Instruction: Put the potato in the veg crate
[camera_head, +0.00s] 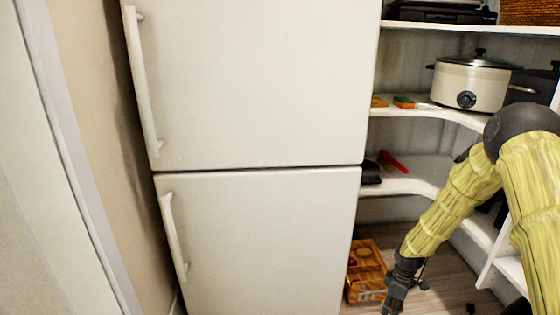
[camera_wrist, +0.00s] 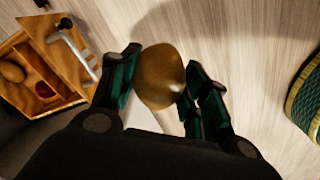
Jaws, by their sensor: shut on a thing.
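In the wrist view my gripper (camera_wrist: 160,85) is shut on a brown potato (camera_wrist: 158,74), with one finger on each side of it. The wooden veg crate (camera_wrist: 72,84) is at the left of the wrist view, apart from the potato. It holds a brown roundish item (camera_wrist: 12,71) and a dark red item (camera_wrist: 44,89). In the head view the crate (camera_head: 358,291) stands on the floor beside the fridge, and my gripper (camera_head: 392,305) points down just right of it. The potato cannot be made out in the head view.
A white fridge (camera_head: 262,235) stands left of the crate. Corner shelves (camera_head: 425,188) rise behind, with a slow cooker (camera_head: 472,82) above. A green woven container (camera_wrist: 305,95) is at the right of the wrist view. Bare wooden floor (camera_wrist: 240,40) lies between it and the crate.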

